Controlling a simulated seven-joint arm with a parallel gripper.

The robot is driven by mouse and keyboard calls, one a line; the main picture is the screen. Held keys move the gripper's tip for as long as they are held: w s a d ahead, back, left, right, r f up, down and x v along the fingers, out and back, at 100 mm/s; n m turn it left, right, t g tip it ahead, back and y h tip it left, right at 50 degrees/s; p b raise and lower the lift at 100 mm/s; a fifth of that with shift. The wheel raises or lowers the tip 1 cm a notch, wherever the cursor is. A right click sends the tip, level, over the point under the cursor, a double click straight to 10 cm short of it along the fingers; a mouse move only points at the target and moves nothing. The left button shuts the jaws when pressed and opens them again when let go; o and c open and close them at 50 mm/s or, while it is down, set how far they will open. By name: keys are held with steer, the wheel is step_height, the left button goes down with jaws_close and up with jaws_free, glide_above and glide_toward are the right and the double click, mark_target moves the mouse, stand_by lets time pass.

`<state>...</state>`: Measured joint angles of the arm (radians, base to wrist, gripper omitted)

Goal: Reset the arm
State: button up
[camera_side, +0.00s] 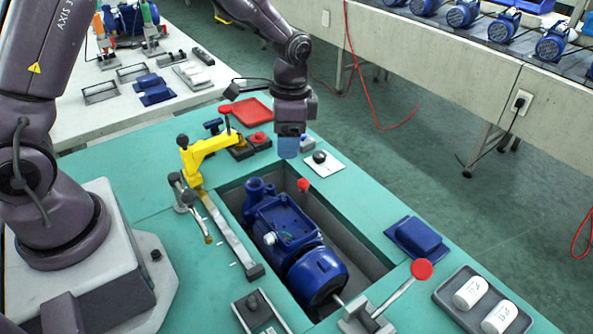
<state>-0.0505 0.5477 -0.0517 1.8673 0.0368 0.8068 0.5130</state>
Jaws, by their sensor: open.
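My gripper (289,146) hangs pointing down from my arm over the back part of the green table (135,165), above and behind the pump recess. It looks empty, and its fingers are small and hard to make out. A blue pump with its motor (290,228) lies in the recess in the table, with an opening on its top showing some wiring. My gripper is apart from the pump.
A yellow clamp arm (205,150) stands left of the recess. A red-knobbed lever (405,288) stands at its front right. A blue cover (416,237) and a grey tray (478,300) with white cylinders lie right. A red tray (252,111) lies at the back.

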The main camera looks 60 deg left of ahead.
steer(key=s+r+n+t, duration=0.6)
steer(key=s+r, duration=1.3)
steer(key=shift+d+r, duration=0.15)
steer(key=shift+r, duration=0.1)
stand_by(1.0)
